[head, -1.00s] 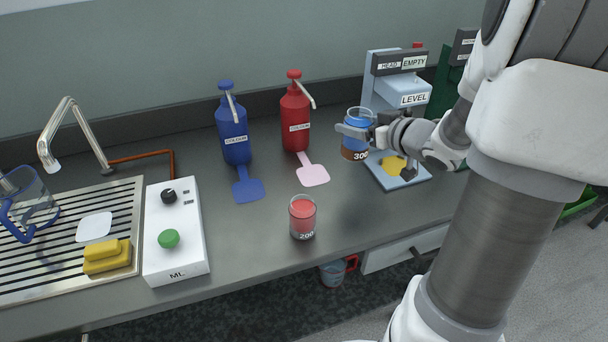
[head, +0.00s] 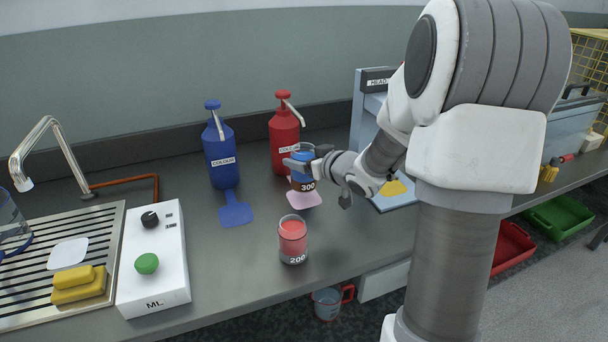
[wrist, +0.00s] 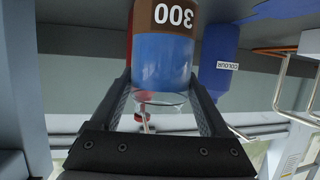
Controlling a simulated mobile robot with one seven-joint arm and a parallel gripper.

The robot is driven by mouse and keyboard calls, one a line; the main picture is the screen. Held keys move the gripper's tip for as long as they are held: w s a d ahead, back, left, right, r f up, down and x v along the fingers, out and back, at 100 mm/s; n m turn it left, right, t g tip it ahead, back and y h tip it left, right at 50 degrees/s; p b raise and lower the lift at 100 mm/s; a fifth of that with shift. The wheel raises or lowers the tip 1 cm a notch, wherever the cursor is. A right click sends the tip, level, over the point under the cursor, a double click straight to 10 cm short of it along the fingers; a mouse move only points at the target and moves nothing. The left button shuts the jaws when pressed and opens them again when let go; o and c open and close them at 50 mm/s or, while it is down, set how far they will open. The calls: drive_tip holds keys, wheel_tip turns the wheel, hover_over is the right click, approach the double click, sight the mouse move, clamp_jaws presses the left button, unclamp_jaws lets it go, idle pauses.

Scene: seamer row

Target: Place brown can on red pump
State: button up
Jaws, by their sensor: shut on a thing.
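The brown can (head: 303,184) is a clear beaker with a brown band marked 300 and blue contents. My gripper (head: 306,164) is shut around its upper part. In the wrist view the can (wrist: 164,62) appears upside down between both fingers of my gripper (wrist: 163,95). The red pump (head: 283,130) is a red bottle labelled COLOUR, standing just behind the can, with its spout toward the front right. Its pink pad (head: 304,200) shows under and in front of the can. I cannot tell whether the can touches the pad.
A beaker of red contents marked 200 (head: 293,238) stands close in front of the pink pad. The blue pump (head: 220,150) and its blue pad (head: 235,212) are to the left. A light-blue machine (head: 367,110) with a yellow pad (head: 394,188) is to the right.

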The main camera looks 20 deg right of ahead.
drive_tip(key=shift+f+b, duration=0.6)
drive_tip(key=shift+f, duration=0.95)
drive_tip(key=shift+f, duration=0.1)
drive_tip(key=shift+f, duration=0.15)
drive_tip(key=o, duration=1.6)
drive_tip(key=shift+c, duration=0.2)
drive_tip(key=shift+r, duration=0.2)
drive_tip(key=shift+s+d+r, duration=0.1)
drive_tip(key=shift+s+r, duration=0.1)
drive_tip(key=shift+s, duration=0.1)
drive_tip(key=p+v, duration=0.3)
drive_tip(key=v, duration=0.8)
drive_tip(key=shift+s+p, duration=0.2)
drive_tip(key=shift+p, duration=0.1)
